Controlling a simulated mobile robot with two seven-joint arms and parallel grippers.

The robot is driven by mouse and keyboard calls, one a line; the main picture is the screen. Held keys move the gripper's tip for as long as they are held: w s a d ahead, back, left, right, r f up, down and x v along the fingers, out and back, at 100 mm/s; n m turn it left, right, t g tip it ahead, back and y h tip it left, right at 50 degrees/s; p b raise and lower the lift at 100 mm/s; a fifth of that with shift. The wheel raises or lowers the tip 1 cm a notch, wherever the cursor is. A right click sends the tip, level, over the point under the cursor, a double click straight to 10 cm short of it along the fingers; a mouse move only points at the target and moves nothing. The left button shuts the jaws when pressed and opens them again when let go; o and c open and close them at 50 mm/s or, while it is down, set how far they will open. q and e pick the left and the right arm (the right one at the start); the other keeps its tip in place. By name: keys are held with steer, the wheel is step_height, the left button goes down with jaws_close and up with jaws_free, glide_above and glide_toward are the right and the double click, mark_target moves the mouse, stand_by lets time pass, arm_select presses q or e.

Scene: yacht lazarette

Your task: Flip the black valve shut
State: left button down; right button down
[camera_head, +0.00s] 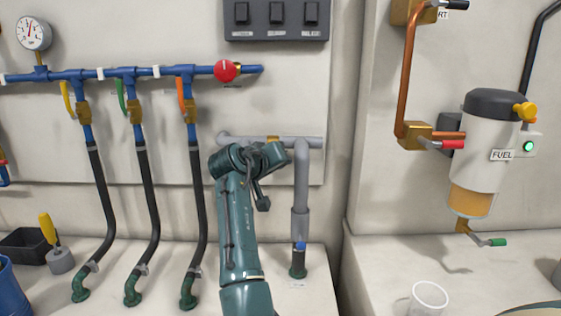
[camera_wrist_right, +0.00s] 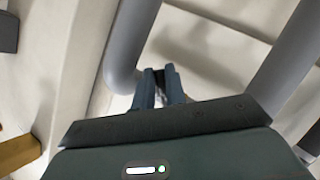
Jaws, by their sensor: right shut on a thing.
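A grey pipe (camera_head: 303,180) runs along the wall panel and turns down at its right end. A small brass valve body (camera_head: 272,139) shows on its horizontal part, just above my right gripper (camera_head: 275,152). The gripper and wrist hide what is below the brass. In the right wrist view, my right gripper (camera_wrist_right: 160,88) is shut, with its two fingers close together on a small black piece (camera_wrist_right: 159,74), apparently the black valve's handle. Most of that handle is hidden by the fingers. My left gripper is not in view.
Grey pipe lengths stand on the left (camera_wrist_right: 126,45) and right (camera_wrist_right: 288,62) of the fingers. A blue manifold (camera_head: 105,73) with several black hoses and a red knob (camera_head: 226,71) is to the left. A fuel filter (camera_head: 480,145) hangs on the right. A clear cup (camera_head: 428,298) stands below it.

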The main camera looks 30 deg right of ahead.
steer(key=c, duration=1.4)
jaws_free()
steer(key=shift+c, duration=0.2)
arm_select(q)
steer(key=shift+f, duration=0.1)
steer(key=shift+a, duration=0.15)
